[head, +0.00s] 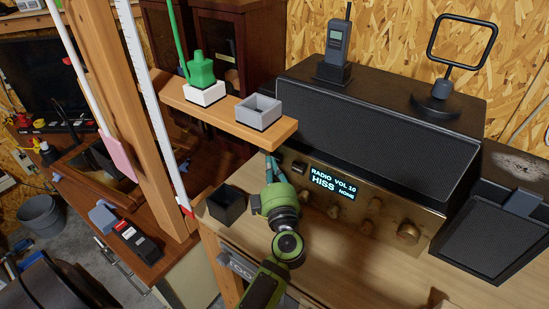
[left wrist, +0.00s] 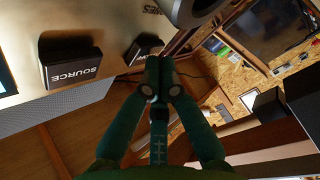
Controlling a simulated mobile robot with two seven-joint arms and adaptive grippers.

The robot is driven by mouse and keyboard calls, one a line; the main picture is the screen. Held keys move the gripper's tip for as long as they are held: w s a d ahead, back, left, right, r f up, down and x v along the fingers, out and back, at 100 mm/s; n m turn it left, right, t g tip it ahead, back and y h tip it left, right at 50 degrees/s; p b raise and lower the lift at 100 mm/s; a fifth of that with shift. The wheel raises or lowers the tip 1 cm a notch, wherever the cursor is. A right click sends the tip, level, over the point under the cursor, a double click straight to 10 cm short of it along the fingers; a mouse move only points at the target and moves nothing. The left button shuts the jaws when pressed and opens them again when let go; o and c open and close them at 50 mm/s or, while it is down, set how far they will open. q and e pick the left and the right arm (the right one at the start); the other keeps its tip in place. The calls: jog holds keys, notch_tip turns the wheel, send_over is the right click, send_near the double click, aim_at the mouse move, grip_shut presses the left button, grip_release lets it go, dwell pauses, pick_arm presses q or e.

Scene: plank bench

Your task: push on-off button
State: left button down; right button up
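The radio's brassy front panel (head: 380,215) has a lit display (head: 332,184) reading RADIO VOL 10, HISS, NORM. A dark square button (head: 299,168) sits left of the display. In the left wrist view a black button marked SOURCE (left wrist: 74,66) stands out from the panel. Contact with the block is unclear. My right gripper is out of view.
A black speaker (head: 490,235) is at right.

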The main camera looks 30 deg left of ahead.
pick_arm(q)
jog(key=shift+s, duration=0.3)
jog(key=s+p, duration=0.3)
jog(key=s, duration=0.3)
jog(key=shift+a, duration=0.25)
